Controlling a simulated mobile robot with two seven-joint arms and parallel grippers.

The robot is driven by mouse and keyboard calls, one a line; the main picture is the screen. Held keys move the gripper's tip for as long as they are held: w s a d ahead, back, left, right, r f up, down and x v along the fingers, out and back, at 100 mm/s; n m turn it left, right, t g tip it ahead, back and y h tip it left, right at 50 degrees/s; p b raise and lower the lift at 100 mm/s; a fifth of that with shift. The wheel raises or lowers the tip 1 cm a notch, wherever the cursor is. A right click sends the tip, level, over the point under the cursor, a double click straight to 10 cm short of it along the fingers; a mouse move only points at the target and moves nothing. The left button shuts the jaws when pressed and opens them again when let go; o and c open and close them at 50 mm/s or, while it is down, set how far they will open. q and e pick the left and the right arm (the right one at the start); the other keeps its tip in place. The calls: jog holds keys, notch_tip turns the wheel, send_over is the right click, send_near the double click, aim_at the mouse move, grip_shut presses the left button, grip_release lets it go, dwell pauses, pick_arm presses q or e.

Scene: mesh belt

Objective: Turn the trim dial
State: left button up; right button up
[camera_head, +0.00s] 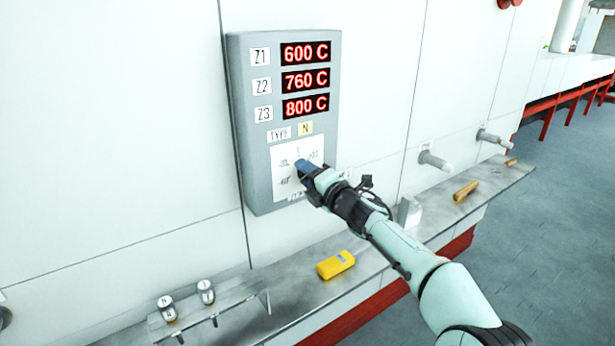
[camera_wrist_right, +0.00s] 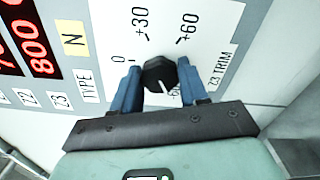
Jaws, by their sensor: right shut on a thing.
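The trim dial (camera_wrist_right: 158,72) is a black knob with a white pointer line, on a white scale plate lettered "Z3 TRIM" in the right wrist view. Its pointer is turned toward the lower edge of that view, near a partly hidden label. The labels 0, +30 and +60 show around it. My right gripper (camera_wrist_right: 160,78) is shut on the dial, one blue finger on each side. In the head view the right gripper (camera_head: 305,169) is at the scale plate (camera_head: 284,154) and hides the dial. My left gripper is not in view.
The grey panel (camera_head: 256,195) has red displays reading 600 C, 760 C and 800 C (camera_head: 306,105). Below it, a metal ledge (camera_head: 300,300) holds a yellow device (camera_head: 336,264), two small metal cylinders (camera_head: 206,291) and a brownish block (camera_head: 466,191). Pipe stubs (camera_head: 434,160) project from the wall.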

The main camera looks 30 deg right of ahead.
jog(key=shift+r, duration=0.1)
dwell(0.3)
jog(key=o, duration=1.1)
jog(key=shift+a, duration=0.1)
jog(key=shift+c, duration=0.2)
jog(key=s+d+b, duration=0.1)
jog(key=s+b, duration=0.2)
jog(key=s, duration=1)
jog(key=shift+s, duration=0.15)
